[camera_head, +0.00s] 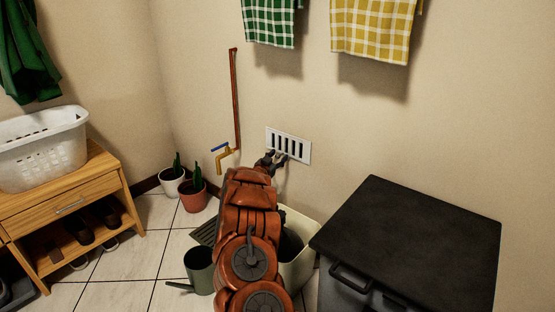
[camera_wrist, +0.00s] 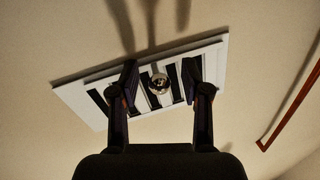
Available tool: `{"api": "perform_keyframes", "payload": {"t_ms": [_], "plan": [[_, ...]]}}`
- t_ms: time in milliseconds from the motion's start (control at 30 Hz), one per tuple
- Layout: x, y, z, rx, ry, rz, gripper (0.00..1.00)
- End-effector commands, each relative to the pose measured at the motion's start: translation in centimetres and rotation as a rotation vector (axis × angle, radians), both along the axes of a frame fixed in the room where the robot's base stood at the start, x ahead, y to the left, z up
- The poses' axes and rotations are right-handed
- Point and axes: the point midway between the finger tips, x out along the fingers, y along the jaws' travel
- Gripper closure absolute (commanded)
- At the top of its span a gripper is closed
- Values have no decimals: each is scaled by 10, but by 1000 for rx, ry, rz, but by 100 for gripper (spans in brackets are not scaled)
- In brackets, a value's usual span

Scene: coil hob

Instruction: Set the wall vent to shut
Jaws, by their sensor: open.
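The wall vent (camera_head: 288,145) is a white rectangular plate with dark upright slots, low on the beige wall. In the wrist view the vent (camera_wrist: 70,97) appears tilted, with its dark slots partly uncovered. A small shiny round knob (camera_wrist: 159,83) sits on its face. My gripper (camera_head: 275,158) is at the vent's lower left in the head view. In the wrist view my gripper (camera_wrist: 159,80) is open, its two fingers on either side of the knob with gaps. I cannot tell whether the fingertips touch the plate. The knob is not clear in the head view.
A red pipe (camera_head: 234,100) with a yellow tap (camera_head: 224,158) is left of the vent. A pale bin (camera_head: 299,268) and a dark-topped chest (camera_head: 415,235) stand below and right. Potted cacti (camera_head: 193,196) and a watering can (camera_head: 199,270) are on the floor. Towels (camera_head: 372,28) hang above.

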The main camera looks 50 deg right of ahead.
Motion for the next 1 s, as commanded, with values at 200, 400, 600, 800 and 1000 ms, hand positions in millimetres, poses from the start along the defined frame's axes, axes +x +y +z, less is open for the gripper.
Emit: {"api": "perform_keyframes", "payload": {"t_ms": [200,400,600,800,1000], "plan": [[0,0,0,0,0,-1,61],[0,0,0,0,-1,-1,82],[0,0,1,0,-1,-1,100],[0,0,1,0,-1,-1,100],[0,0,1,0,-1,-1,100]]}}
